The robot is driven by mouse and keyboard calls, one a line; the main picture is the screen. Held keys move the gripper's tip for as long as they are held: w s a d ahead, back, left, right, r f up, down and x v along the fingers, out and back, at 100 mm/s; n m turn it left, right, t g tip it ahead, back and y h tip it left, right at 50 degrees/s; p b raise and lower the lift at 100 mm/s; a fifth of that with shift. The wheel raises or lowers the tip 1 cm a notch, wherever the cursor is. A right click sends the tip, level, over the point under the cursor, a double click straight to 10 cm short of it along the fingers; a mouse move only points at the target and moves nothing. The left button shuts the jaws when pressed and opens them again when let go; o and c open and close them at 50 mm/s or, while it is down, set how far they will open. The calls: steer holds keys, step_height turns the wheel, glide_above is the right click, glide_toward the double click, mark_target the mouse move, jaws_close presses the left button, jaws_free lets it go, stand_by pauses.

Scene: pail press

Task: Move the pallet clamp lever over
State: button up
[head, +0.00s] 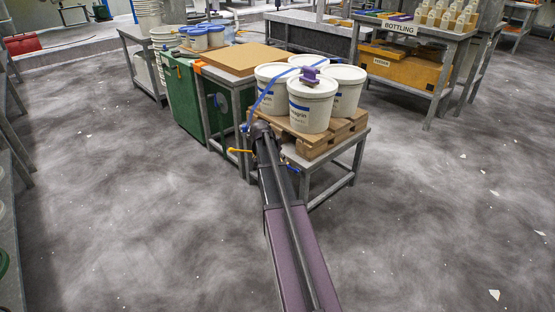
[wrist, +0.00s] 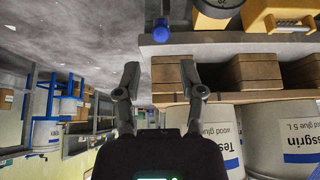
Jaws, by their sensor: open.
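My gripper (wrist: 160,67) is open and empty in the wrist view, its two fingers apart. The wooden pallet (wrist: 245,72) is close to the right finger; I cannot tell if they touch. A blue ball knob (wrist: 160,29) shows above and between the fingertips, apart from them; it may be the clamp lever's end. In the head view, the pallet (head: 318,148) lies on a grey metal stand, bearing several white pails (head: 310,103). A yellow handle (head: 240,151) and a blue handle (head: 292,169) show beside my arm. My arm hides the gripper and part of the clamp there.
A green cabinet (head: 186,103) and a table with a cardboard sheet (head: 232,58) stand left of the pails. The floor on the right is open.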

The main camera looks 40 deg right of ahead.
steer(key=shift+b+x, duration=3.4)
steer(key=shift+x, duration=0.6)
steer(key=shift+a, duration=0.1)
steer(key=c, duration=0.6)
